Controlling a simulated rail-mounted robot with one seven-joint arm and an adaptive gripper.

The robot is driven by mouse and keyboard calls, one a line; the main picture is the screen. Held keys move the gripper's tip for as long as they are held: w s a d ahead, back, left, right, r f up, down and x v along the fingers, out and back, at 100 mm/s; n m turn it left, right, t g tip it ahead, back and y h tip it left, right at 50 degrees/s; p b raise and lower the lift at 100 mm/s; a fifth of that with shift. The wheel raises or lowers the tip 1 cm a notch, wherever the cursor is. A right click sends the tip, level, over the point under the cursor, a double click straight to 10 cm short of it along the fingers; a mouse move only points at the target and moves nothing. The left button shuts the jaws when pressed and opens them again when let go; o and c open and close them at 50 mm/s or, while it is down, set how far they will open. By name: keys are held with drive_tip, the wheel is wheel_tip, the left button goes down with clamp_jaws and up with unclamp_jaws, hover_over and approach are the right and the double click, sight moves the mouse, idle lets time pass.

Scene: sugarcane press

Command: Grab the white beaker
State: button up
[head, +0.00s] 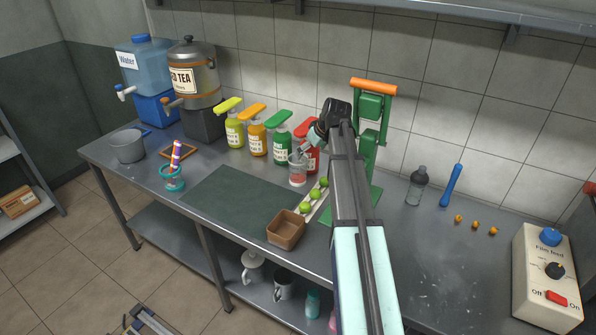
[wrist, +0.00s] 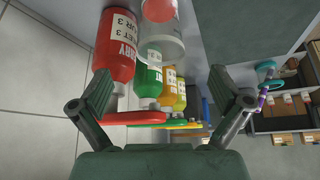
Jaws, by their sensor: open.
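The white beaker (head: 297,173), pale and see-through with a red patch low on it, stands on the metal counter in front of the red bottle. In the wrist view the beaker (wrist: 165,42) is at the top, beyond my fingertips and roughly centred between them. My gripper (wrist: 162,88) is open, with a finger on each side and nothing held. In the head view my gripper (head: 305,147) is just above and behind the beaker's rim, partly hidden by my own arm. Whether it touches the beaker cannot be told.
The red bottle (wrist: 116,48) is close beside the beaker, with green (head: 280,137), orange and yellow pump bottles in a row to the left. Green limes (head: 316,194) and a green press (head: 371,130) are to the right. A brown box (head: 286,229) stands near the front edge.

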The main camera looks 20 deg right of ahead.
sight(298, 166)
drive_tip(key=p+x, duration=0.1)
drive_tip(key=x, duration=0.6)
drive_tip(key=shift+w+f+p, duration=0.2)
drive_tip(key=shift+p, duration=0.1)
drive_tip(key=shift+p+x, duration=1.05)
drive_tip(key=shift+x, duration=1.6)
drive_tip(key=shift+r, duration=0.1)
drive_tip(key=c, duration=1.8)
drive_tip(key=shift+a+r, duration=0.1)
drive_tip(key=shift+a, duration=0.1)
